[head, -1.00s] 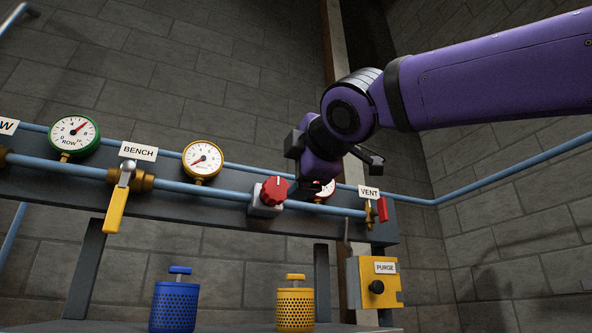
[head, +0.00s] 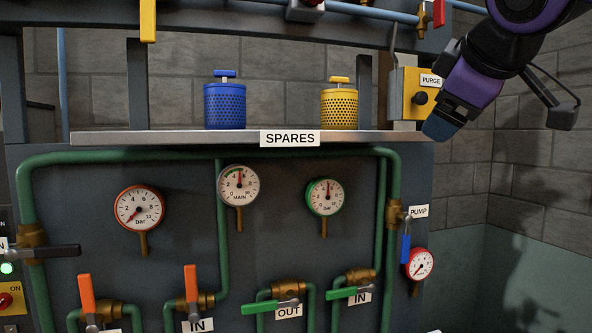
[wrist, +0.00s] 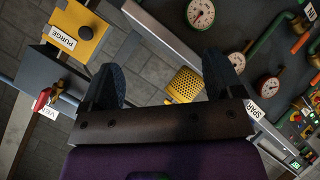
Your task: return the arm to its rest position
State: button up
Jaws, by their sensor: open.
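My purple and black arm comes in from the top right of the head view. My gripper (head: 440,128) hangs at the right, in front of the yellow PURGE box (head: 409,92) and beside the right end of the SPARES shelf (head: 230,139). In the wrist view my gripper (wrist: 168,80) shows two dark fingers spread apart, with nothing between them that they hold. The yellow perforated canister (wrist: 184,87) shows beyond the gap between the fingers. The PURGE box (wrist: 76,32) is at the upper left of the wrist view.
A blue canister (head: 225,106) and the yellow canister (head: 339,108) stand on the shelf. Below are gauges, green pipes and valve levers, including the blue PUMP lever (head: 405,248) and a red gauge (head: 419,264). The space before the right wall looks free.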

jog(key=s+d+f+m+g, duration=0.3)
jog(key=s+d+f+m, duration=0.1)
jog(key=f, duration=0.8)
jog(key=s+d+f+m+g, duration=0.3)
jog(key=s+f+m, duration=0.3)
jog(key=s+f, duration=0.3)
notch_tip(320, 180, down, 3)
jog(key=shift+s+d+m+g, duration=0.2)
jog(key=shift+d+m+g, duration=0.2)
jog(key=shift+d, duration=0.45)
